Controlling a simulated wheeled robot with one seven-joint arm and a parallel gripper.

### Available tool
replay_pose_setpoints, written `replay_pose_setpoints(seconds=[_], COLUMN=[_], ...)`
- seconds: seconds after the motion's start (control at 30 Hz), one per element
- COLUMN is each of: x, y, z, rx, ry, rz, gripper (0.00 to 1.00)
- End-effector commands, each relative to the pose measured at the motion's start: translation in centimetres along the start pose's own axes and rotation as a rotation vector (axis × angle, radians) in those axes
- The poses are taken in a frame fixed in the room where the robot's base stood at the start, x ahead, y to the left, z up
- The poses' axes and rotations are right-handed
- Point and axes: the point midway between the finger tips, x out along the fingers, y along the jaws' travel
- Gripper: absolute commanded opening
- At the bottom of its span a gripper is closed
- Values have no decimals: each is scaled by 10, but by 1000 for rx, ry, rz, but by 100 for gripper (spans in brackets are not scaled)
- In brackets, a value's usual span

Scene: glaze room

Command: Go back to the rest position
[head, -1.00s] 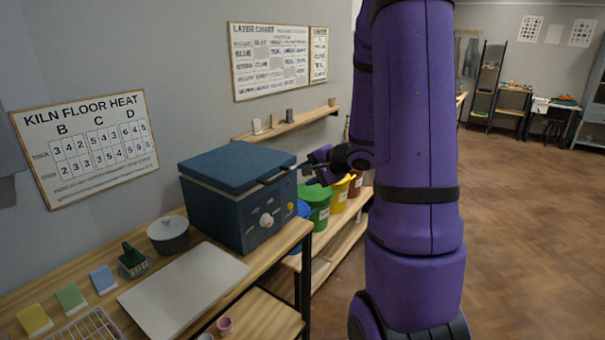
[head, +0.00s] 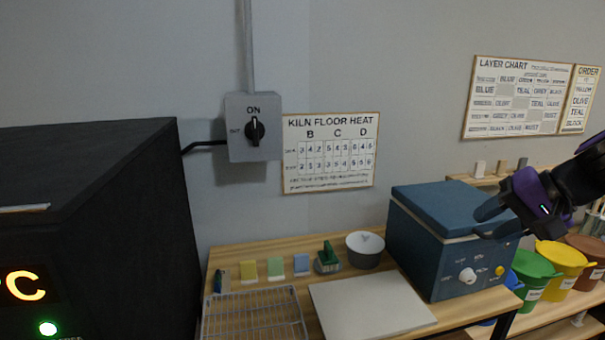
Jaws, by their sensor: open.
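My gripper (head: 492,220) is at the right of the head view, in front of the blue box-shaped kiln (head: 447,255) with dials on its front. Its dark fingers are spread apart with nothing between them. The fingers overlap the kiln's lid edge in the picture; I cannot tell whether they touch it. My purple wrist reaches in from the right edge, and the rest of my arm is out of view.
A wooden table (head: 455,313) carries a white board (head: 370,305), a wire rack (head: 253,318), a grey pot (head: 365,250) and coloured blocks. A large black kiln (head: 150,230) stands at left. Green (head: 533,275) and yellow (head: 560,268) buckets stand at right. A switch (head: 254,128) is on the wall.

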Motion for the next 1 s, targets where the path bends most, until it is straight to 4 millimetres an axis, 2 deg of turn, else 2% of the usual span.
replay_pose_setpoints(seconds=[0.03,0.2,0.4,0.67,1.0], x=[-6,-25,-54,-81,-84], y=[-9,-19,-18,-13,-12], z=[16,61,98,115,116], rx=[-64,-254,-455,-595,-609], ry=[-17,-52,-11,76,90], rz=[32,179,359,501,521], gripper=[40,40,40,40,40])
